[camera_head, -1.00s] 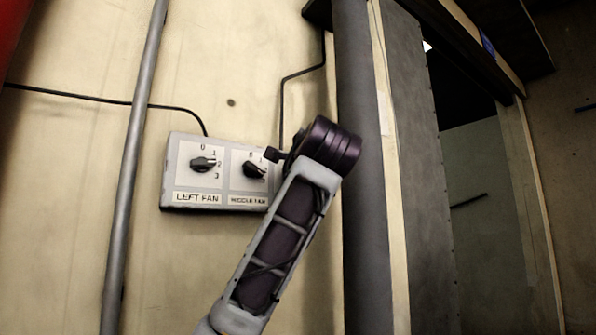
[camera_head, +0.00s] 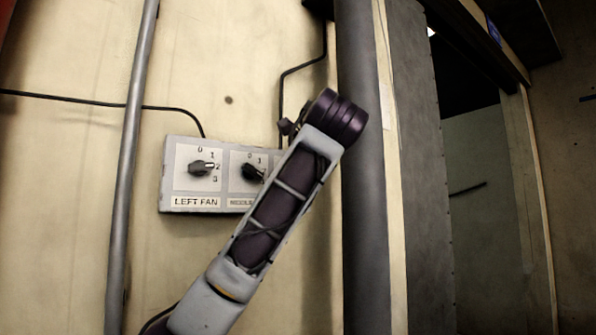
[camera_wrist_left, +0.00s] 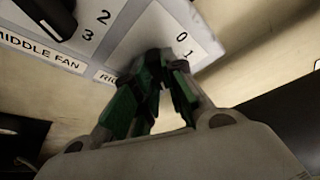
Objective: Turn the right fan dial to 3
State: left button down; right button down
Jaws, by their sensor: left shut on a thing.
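The fan control box (camera_head: 179,151) is on the wall in the head view. It carries dials for the left, middle and right fans. The right fan section (camera_wrist_left: 140,45) shows in the left wrist view, with 0 and 1 readable and its label partly covered. My left gripper (camera_wrist_left: 166,72) is shut on the right fan dial there. The fingers hide most of that dial, so its pointer setting cannot be read. In the head view my left arm covers the right fan section, and the gripper is hidden behind it.
The left fan dial (camera_head: 203,168) points near 2. The middle fan dial (camera_head: 252,173) is partly beside my arm and also shows in the wrist view (camera_wrist_left: 50,14). A grey pipe (camera_head: 128,180) runs up the wall, left of the box. A thick dark post (camera_head: 362,200) stands right of my arm.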

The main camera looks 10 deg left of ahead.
pick_arm(q)
jog(key=shift+f, duration=0.1)
jog(key=c, duration=1.5)
grip_release()
jog(key=shift+d, duration=0.1)
jog(key=shift+d+r+v, duration=0.1)
jog(key=shift+v, duration=0.85)
jog(key=shift+d+r+v, duration=0.1)
jog(key=shift+r+v, duration=0.05)
jog(key=shift+v, duration=0.85)
jog(key=shift+d+r, duration=0.1)
jog(key=shift+s, duration=0.3)
jog(key=shift+s, duration=0.15)
